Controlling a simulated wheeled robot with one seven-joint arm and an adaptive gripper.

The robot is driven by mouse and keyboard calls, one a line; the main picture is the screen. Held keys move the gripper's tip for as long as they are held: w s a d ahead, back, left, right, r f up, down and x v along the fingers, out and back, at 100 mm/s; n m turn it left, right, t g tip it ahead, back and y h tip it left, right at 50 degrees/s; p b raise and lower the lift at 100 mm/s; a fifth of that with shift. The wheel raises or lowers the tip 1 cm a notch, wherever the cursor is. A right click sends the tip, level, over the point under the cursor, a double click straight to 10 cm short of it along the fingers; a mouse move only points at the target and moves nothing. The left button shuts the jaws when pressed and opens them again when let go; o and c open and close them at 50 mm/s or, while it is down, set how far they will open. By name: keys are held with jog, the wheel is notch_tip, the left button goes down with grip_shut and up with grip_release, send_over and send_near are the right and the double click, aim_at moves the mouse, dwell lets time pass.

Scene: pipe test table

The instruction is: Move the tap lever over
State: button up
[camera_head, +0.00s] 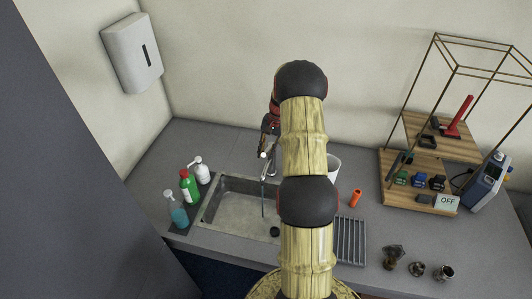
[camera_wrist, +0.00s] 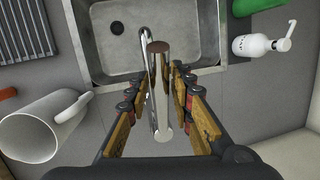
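The chrome tap (camera_head: 268,170) stands at the back edge of the sink, and a thin stream seems to run below its spout. In the wrist view the tap (camera_wrist: 153,88) lies between my two fingers, with its spout reaching over the basin. A slim part with a rounded end (camera_wrist: 164,131) points toward the palm; I cannot tell for sure that it is the lever. My gripper (camera_wrist: 159,71) is open, one finger on each side of the tap, with gaps showing. In the head view my arm hides much of the gripper (camera_head: 265,143).
The steel sink (camera_head: 222,216) is in front of the tap. Several bottles, including a green one (camera_head: 189,187), stand to its left. A white mug (camera_wrist: 40,129) is close to my gripper in the wrist view. An orange tube (camera_head: 355,198) and a drying rack (camera_head: 350,240) lie right.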

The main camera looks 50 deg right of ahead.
jog(key=shift+o, duration=1.2)
jog(key=v, duration=1.2)
